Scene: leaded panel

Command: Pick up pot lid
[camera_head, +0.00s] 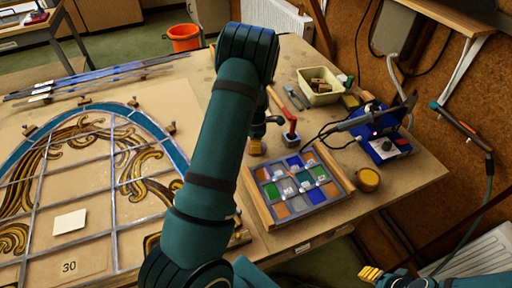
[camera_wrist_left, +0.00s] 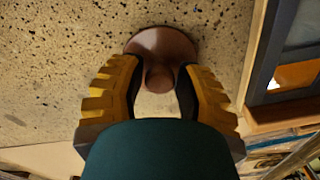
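The pot lid (camera_wrist_left: 160,42) is a brown round disc with a knob, lying on the speckled tabletop in the left wrist view. Its knob (camera_wrist_left: 159,76) shows between the yellow fingers of my left gripper (camera_wrist_left: 158,88). The fingers are spread, with a small gap on each side of the knob. In the head view my left gripper (camera_head: 256,147) points down at the table left of the sectioned tray, and I cannot make out the lid there. My right gripper (camera_head: 370,273) shows only partly at the bottom edge; its opening is unclear.
A wooden tray of coloured glass (camera_head: 297,186) stands close right of the left gripper. A red-handled tool (camera_head: 291,135), an amber jar (camera_head: 368,180), a blue soldering station (camera_head: 385,145) and a cream bin (camera_head: 319,86) lie beyond. The leaded panel (camera_head: 90,190) fills the left.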

